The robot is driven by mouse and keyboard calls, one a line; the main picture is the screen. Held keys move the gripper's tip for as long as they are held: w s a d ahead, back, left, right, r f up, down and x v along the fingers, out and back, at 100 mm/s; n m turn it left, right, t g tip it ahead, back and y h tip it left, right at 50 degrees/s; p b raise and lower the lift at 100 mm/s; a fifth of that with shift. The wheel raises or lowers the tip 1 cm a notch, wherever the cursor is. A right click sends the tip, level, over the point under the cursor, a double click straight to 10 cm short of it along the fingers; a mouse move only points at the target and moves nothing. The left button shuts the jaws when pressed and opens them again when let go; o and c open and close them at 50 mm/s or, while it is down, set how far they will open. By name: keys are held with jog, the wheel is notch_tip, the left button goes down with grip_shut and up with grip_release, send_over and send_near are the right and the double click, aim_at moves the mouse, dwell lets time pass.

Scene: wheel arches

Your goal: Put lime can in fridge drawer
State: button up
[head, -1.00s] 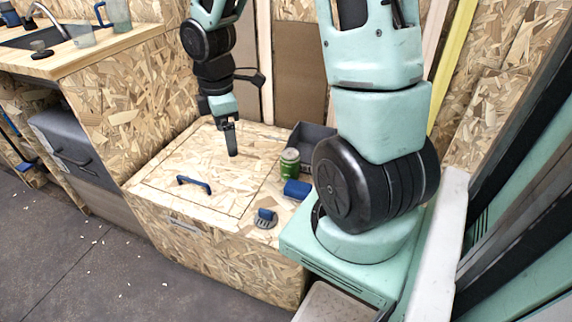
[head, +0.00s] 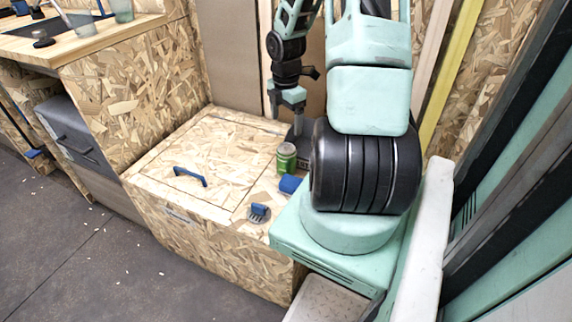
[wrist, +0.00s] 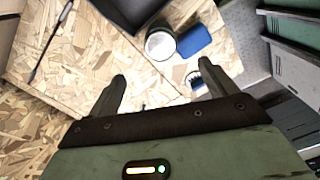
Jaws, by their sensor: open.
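The lime can (head: 286,158) is green and stands upright on the wooden box top, left of my base. In the wrist view the lime can (wrist: 161,44) shows its pale round top, just beyond my fingertips. My gripper (wrist: 163,85) is open and empty, its two fingers spread apart. In the head view my gripper (head: 298,122) hangs close behind and above the can, not around it. The grey drawer front (head: 88,153) with a dark handle, which looks like the fridge drawer, sits shut under the counter at left.
A blue block (head: 290,184) lies right beside the can, and a blue-handled brush-like item (head: 259,212) nearer the box edge. A dark tray (wrist: 130,10) is behind the can. The lid with a blue handle (head: 190,176) is otherwise clear. Open floor (head: 110,250) lies in front.

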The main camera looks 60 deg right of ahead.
aim_at(286, 147)
notch_tip(286, 147, down, 13)
jog(key=b, duration=0.5)
jog(key=shift+s+f, duration=0.1)
jog(key=shift+f, duration=0.05)
jog(key=c, duration=1.4)
